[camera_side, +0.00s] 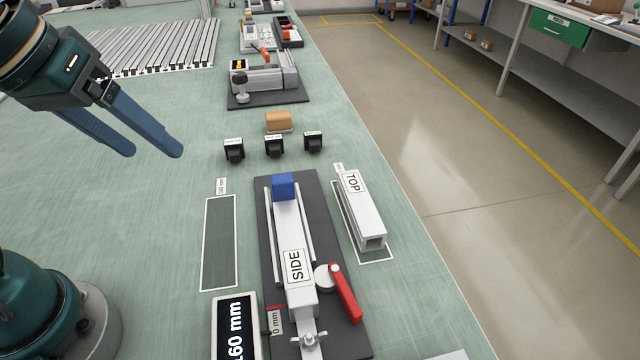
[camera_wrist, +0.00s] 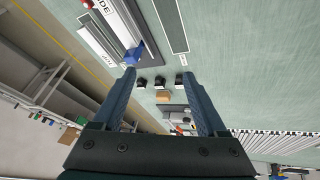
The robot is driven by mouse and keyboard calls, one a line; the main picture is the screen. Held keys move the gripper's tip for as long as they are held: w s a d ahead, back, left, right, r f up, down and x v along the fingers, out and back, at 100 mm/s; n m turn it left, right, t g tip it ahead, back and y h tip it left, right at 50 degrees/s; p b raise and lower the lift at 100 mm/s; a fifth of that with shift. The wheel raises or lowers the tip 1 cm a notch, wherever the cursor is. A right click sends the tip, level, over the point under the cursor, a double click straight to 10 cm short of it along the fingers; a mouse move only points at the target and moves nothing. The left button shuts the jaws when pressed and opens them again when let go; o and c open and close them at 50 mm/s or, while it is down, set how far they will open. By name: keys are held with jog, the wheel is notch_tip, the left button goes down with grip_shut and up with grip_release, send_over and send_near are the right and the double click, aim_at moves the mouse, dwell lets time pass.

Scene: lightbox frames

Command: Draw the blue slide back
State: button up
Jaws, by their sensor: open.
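The blue slide (camera_side: 284,186) is a small blue block at the far end of a pale rail fixture, behind a white bar labelled SIDE (camera_side: 294,262). The fixture sits on a dark base plate (camera_side: 330,240). The blue slide also shows in the wrist view (camera_wrist: 133,55), near the left fingertip. My gripper (camera_side: 155,151) is open and empty, raised above the bench to the left of the slide and apart from it. Its two blue fingers also show in the wrist view (camera_wrist: 159,76). A red lever (camera_side: 344,292) stands at the near right of the fixture.
A white bar labelled TOP (camera_side: 358,205) lies right of the fixture. Several small black blocks (camera_side: 274,146) and a tan block (camera_side: 278,121) stand beyond the slide. A display (camera_side: 235,325), partly cut off, ends in "60 mm". An outlined dark rectangle (camera_side: 219,240) is empty.

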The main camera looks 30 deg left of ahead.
jog(key=w+d+r+n+g, duration=0.1)
jog(key=w+r+n, duration=0.15)
jog(key=w, duration=0.35)
jog(key=n+g, duration=0.3)
send_near(282, 178)
jog(key=shift+w+a+f, duration=0.3)
jog(key=shift+w+a, duration=0.1)
jog(key=shift+a, duration=0.1)
jog(key=shift+m+g, duration=0.25)
jog(key=shift+g, duration=0.35)
jog(key=f, duration=0.3)
jog(key=d+f, duration=0.1)
jog(key=shift+w+f, duration=0.3)
jog(key=shift+f, duration=0.05)
jog(key=shift+s+f, duration=0.15)
jog(key=shift+f, duration=2.65)
jog(key=shift+c, duration=0.3)
grip_shut()
